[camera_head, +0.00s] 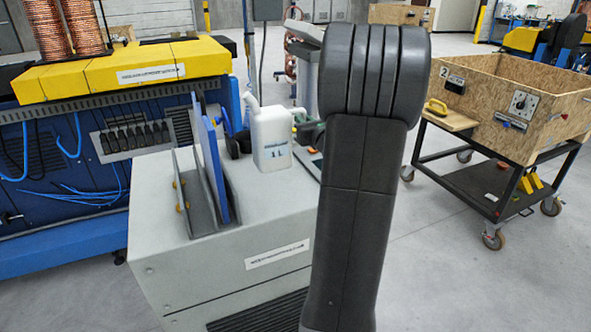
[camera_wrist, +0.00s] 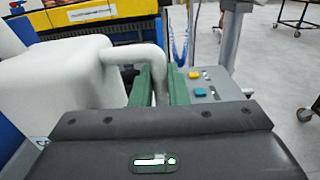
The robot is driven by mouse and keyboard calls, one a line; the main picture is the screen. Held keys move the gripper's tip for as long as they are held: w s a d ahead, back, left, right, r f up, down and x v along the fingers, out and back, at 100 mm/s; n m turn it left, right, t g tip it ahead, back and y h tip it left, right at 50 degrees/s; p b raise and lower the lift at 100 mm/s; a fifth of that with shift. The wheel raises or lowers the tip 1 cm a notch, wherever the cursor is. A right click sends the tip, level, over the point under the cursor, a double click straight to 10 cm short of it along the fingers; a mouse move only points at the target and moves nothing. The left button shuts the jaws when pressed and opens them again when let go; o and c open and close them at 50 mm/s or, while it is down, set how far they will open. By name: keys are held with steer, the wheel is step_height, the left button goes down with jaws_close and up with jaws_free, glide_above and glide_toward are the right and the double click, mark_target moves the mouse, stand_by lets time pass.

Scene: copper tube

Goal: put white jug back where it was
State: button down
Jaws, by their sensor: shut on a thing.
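The white jug (camera_head: 272,142), marked "1 L", is upright at the top of the grey cabinet (camera_head: 210,262) in the head view. It looks to be on the top or very close above it; I cannot tell which. In the wrist view the jug (camera_wrist: 62,88) fills the left side, its handle reaching right and down between the green fingers. My gripper (camera_wrist: 160,88) is shut on this handle. In the head view my dark arm hides most of the gripper.
A blue panel (camera_head: 213,165) in a grey rack stands left of the jug. A control box with yellow and blue buttons (camera_wrist: 205,84) is right of the fingers. A wooden crate (camera_head: 500,115) on a wheeled cart stands at right. The cabinet's front top is clear.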

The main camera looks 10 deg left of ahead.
steer(key=f, duration=0.3)
steer(key=shift+w, duration=0.2)
steer(key=shift+s+f, duration=0.1)
steer(key=shift+f, duration=1.95)
steer(key=shift+f+b, duration=0.2)
steer(key=shift+b, duration=0.15)
steer(key=c, duration=1.4)
jaws_free()
steer(key=shift+r, duration=0.15)
steer(key=b+v, duration=0.1)
steer(key=v, duration=1.1)
